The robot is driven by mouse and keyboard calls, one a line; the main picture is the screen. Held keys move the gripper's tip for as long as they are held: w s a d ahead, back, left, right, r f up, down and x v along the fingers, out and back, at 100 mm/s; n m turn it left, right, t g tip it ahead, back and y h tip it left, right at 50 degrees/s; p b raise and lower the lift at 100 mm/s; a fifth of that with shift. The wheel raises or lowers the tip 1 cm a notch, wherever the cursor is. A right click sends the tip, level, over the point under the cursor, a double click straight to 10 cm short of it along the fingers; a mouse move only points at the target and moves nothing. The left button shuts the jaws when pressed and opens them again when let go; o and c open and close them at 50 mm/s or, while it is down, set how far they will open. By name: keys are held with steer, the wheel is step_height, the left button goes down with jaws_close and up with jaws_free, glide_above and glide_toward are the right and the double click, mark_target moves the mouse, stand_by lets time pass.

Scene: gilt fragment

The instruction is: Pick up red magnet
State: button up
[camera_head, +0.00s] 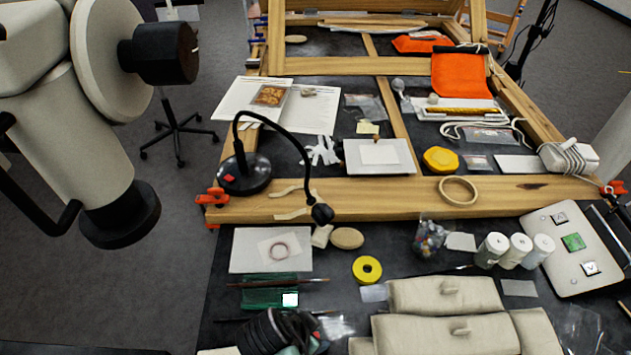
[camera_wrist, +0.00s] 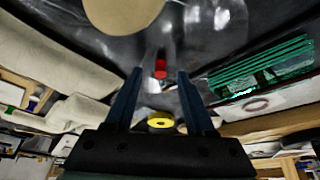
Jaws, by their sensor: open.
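A small red object (camera_wrist: 160,68), which looks like the red magnet, shows in the upper middle of the wrist view on a dark, shiny surface. My gripper (camera_wrist: 160,74) is open there. Its two dark blue fingers stand apart, and the red object appears in the gap between their tips, with nothing held. I cannot tell how far it is from the fingers. I cannot make out this object or my fingers for sure in the head view. My arm fills the left of the head view.
Yellow tape (camera_head: 367,269) lies on the dark table, beside beige cushions (camera_head: 445,295). A green stack (camera_head: 270,295) and a white sheet (camera_head: 245,250) lie left of it. A black lamp (camera_head: 243,176) with a small red patch on its base stands farther back.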

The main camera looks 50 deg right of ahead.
steer(key=shift+d+f, duration=0.2)
steer(key=shift+f, duration=0.3)
jaws_close()
steer(key=shift+r, duration=0.1)
